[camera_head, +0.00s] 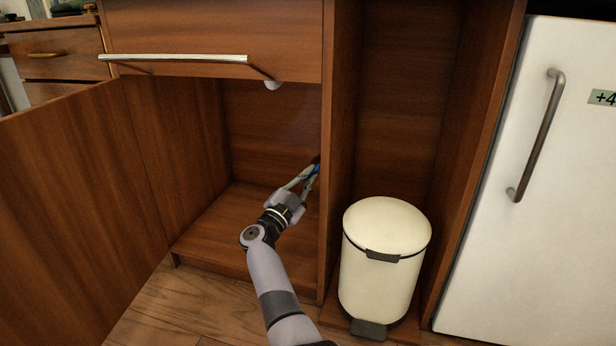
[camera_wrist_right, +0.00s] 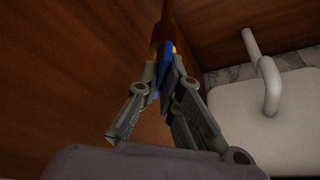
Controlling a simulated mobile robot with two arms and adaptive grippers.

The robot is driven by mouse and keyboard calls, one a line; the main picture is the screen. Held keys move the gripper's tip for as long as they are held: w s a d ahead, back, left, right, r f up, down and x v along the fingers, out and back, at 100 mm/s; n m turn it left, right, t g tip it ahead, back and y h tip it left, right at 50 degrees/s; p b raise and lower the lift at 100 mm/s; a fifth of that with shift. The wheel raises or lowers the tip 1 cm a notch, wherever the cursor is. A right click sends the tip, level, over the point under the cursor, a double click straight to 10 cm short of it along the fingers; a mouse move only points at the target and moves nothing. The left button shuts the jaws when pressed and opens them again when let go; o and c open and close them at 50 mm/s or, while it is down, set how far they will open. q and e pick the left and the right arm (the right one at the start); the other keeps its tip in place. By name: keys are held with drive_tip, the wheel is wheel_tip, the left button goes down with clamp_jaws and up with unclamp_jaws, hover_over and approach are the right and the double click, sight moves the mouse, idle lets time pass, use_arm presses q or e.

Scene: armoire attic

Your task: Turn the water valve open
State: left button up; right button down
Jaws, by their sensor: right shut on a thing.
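The water valve has a blue handle (camera_head: 316,169) and sits on the right inner wall of the open cabinet, low down. In the right wrist view the blue handle (camera_wrist_right: 165,68) is between my fingertips, with a copper-coloured pipe (camera_wrist_right: 168,18) beyond it. My right gripper (camera_head: 309,174) reaches into the cabinet and is shut on the blue handle; its fingers also show in the right wrist view (camera_wrist_right: 163,80). The fingers partly hide the handle, so its exact angle is hard to tell. My left gripper is not in view.
The cabinet door (camera_head: 75,190) stands open at the left. A drawer with a metal bar handle (camera_head: 175,58) is above the opening. A cream pedal bin (camera_head: 383,262) stands right of the cabinet, beside a white fridge (camera_head: 545,230). In the right wrist view a white pipe (camera_wrist_right: 264,75) is at the right.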

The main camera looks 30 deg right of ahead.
drive_tip(key=shift+a+r+m+g+y+p, duration=0.1)
drive_tip(key=shift+m+g+y+p, duration=0.4)
drive_tip(key=shift+m, duration=1.25)
drive_tip(key=shift+d+r+m+g+y+p, duration=0.1)
drive_tip(key=shift+m+g+y+p, duration=0.15)
drive_tip(key=shift+m+g+p, duration=1.05)
drive_tip(key=shift+a+m+t+y+p, duration=0.1)
drive_tip(key=shift+m+y+p, duration=0.25)
drive_tip(key=shift+m, duration=1.9)
drive_tip(key=c, duration=1.8)
unclamp_jaws()
drive_tip(key=shift+o, duration=0.2)
